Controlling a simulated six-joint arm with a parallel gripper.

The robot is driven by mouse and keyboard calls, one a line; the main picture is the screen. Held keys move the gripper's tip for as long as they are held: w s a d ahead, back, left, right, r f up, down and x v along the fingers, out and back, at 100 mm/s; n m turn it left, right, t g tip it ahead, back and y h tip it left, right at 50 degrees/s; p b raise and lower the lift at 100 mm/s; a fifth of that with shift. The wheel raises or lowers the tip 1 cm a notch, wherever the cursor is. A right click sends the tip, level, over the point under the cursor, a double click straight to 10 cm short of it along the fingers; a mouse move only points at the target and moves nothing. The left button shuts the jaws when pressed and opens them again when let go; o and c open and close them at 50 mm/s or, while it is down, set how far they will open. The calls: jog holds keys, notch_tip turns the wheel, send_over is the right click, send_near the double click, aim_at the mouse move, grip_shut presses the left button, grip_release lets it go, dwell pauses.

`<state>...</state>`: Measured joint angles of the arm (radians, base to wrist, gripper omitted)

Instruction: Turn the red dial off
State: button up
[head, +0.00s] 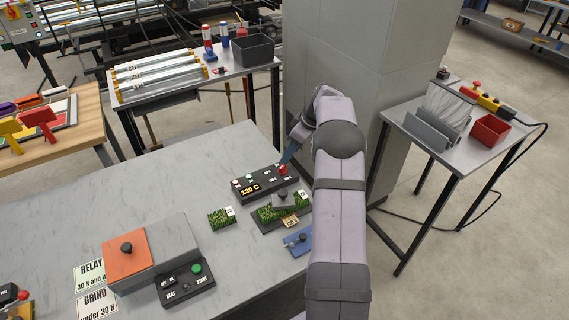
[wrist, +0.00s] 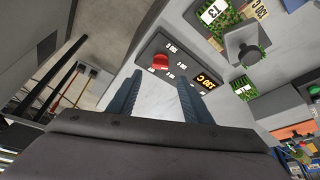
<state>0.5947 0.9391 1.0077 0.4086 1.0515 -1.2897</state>
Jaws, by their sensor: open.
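The red dial (head: 283,169) sits at the right end of a dark control box (head: 262,193) on the grey table. In the wrist view the red dial (wrist: 160,62) lies just beyond and between my fingertips. Small white labels surround it, too small to read, and I cannot tell which one it points at. An orange display (wrist: 206,82) on the box seems to read 130 C. My gripper (wrist: 159,82) is open and empty, with its blue-grey fingers apart. In the head view my gripper (head: 291,153) is close above the dial; contact cannot be told.
Turf pieces (head: 221,217) and a tray with a black-knobbed press (head: 282,198) are in front of the box. A blue block (head: 298,241) lies near the table edge. A grey pillar (head: 340,60) rises behind my arm.

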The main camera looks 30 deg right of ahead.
aim_at(283, 166)
jog(key=shift+f, duration=0.1)
jog(key=shift+p+x, duration=1.45)
jog(key=shift+x, duration=2.2)
jog(key=shift+s, duration=0.1)
jog(key=c, duration=1.1)
